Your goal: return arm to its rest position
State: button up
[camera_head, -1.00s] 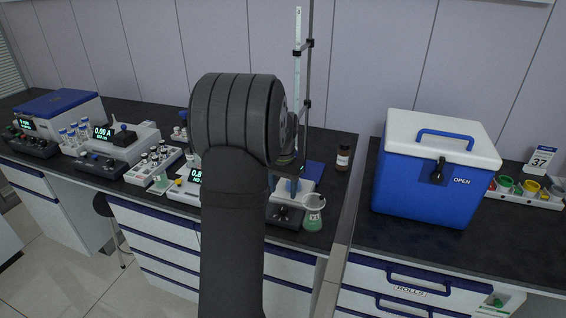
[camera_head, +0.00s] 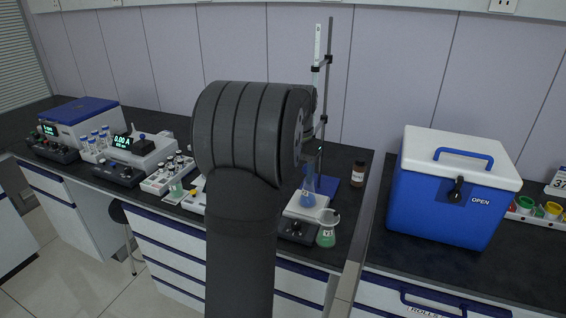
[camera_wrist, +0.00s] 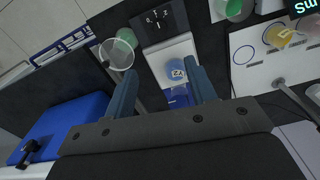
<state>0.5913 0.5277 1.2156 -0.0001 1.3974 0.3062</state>
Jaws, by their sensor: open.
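My gripper (camera_wrist: 162,92) shows in the wrist view with its two blue-grey fingers spread apart and nothing between them. It points down over the bench, above a white stirrer. A flask with blue liquid (camera_wrist: 177,73) stands on the stirrer, seen beyond the gap between the fingertips. There the flask with blue liquid (camera_head: 308,197) stands upright on the white stirrer (camera_head: 297,228), just right of my arm.
A flask with green liquid (camera_head: 327,236) stands at the bench's front edge; a burette on a stand (camera_head: 322,100) rises behind. A brown bottle (camera_head: 358,173) and a blue cooler box (camera_head: 447,197) are to the right. Vial racks (camera_head: 168,174) and instruments (camera_head: 140,148) fill the left.

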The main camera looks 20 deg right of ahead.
aim_at(297, 222)
notch_tip(297, 222, down, 18)
jog(key=shift+r, duration=0.25)
dwell(0.5)
jog(key=shift+r, duration=0.1)
